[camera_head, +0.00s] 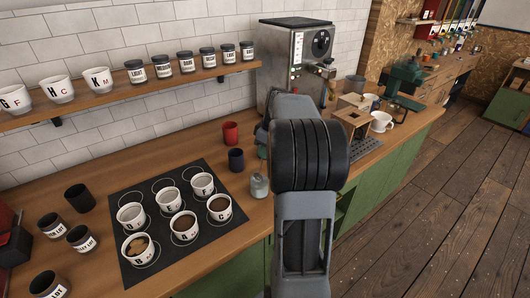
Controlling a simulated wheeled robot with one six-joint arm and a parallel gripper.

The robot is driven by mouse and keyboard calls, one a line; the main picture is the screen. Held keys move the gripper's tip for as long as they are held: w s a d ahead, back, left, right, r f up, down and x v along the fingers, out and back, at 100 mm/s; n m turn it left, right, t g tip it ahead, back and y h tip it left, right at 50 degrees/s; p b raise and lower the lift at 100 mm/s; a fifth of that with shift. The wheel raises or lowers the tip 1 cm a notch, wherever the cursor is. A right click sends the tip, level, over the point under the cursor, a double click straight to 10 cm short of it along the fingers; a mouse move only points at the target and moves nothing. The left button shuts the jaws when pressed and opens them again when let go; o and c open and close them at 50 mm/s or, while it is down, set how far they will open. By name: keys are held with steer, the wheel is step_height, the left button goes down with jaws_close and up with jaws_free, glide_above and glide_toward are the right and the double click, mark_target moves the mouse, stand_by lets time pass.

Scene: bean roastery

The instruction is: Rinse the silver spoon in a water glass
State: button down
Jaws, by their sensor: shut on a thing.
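My arm rises through the middle of the view and blocks part of the counter. My gripper's fingertips do not show; they are hidden behind the arm or outside the view. I cannot make out a silver spoon. A small greyish, glass-like vessel (260,186) stands on the counter just left of my arm; I cannot tell whether it is a water glass. Several white lettered cups (131,217) stand on a black mat (207,240). The front left cup (138,248) has a brown crust on top, and others hold dark coffee.
A red cup (231,133) and a dark blue cup (236,160) stand behind the mat. Labelled dark jars (49,284) and a black cup (80,198) are at left. An espresso machine (296,62) is behind my arm. A wall shelf (110,96) holds cups and jars. Floor (430,220) at right is clear.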

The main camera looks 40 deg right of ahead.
steer(key=shift+w+a+p+v, duration=0.15)
steer(key=shift+p+v, duration=0.5)
steer(key=shift+v, duration=0.25)
steer(key=shift+w+a+p+v, duration=0.15)
steer(key=shift+p+v, duration=0.5)
steer(key=shift+v, duration=0.3)
steer(key=shift+w+a+p+v, duration=0.2)
steer(key=shift+p+v, duration=0.45)
steer(key=shift+v, duration=0.25)
steer(key=shift+r, duration=0.35)
